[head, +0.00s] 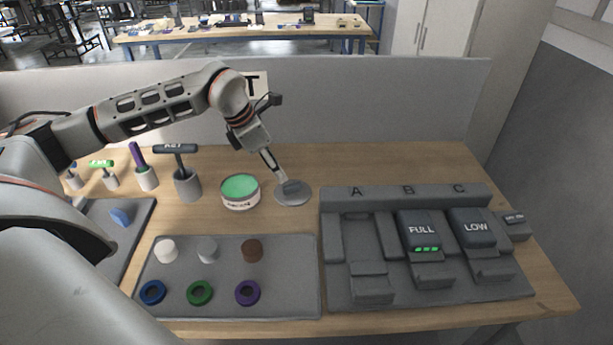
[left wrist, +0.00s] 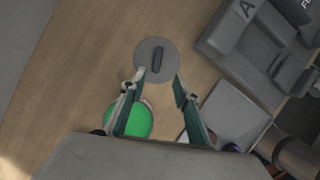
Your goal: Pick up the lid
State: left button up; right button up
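The lid (head: 297,197) is a round grey disc lying flat on the wooden table, right of an open tin with green contents (head: 240,188). In the left wrist view the lid (left wrist: 143,67) shows a dark bar handle (left wrist: 158,60) across its middle. My left gripper (head: 281,178) points down at the lid and partly covers its handle in the head view. In the left wrist view the left gripper's fingers (left wrist: 157,80) are apart with nothing between them, and the handle appears just beyond the tips. I cannot tell the exact height gap. My right gripper is out of view.
A grey mat (head: 225,305) with caps and coloured rings lies in front. A grey dock (head: 345,200) marked A, B, C holds FULL and LOW blocks at right. A black-handled tool in a holder (head: 187,187) stands left of the tin. A grey partition (head: 400,110) rises behind.

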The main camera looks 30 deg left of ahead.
aim_at(292, 185)
pick_arm(q)
jog(key=shift+w+d+f, duration=0.1)
jog(key=shift+w+f, duration=0.3)
jog(key=shift+w+d+f, duration=0.1)
jog(key=shift+d+f, duration=0.1)
jog(key=shift+f, duration=0.5)
jog(key=x, duration=0.2)
jog(key=w+p+x, duration=0.1)
jog(key=x, duration=0.1)
jog(key=shift+w+d+f, duration=0.1)
jog(key=shift+w+f, duration=0.1)
jog(key=shift+f, duration=0.25)
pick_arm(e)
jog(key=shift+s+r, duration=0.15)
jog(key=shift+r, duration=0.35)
pick_arm(q)
grip_shut()
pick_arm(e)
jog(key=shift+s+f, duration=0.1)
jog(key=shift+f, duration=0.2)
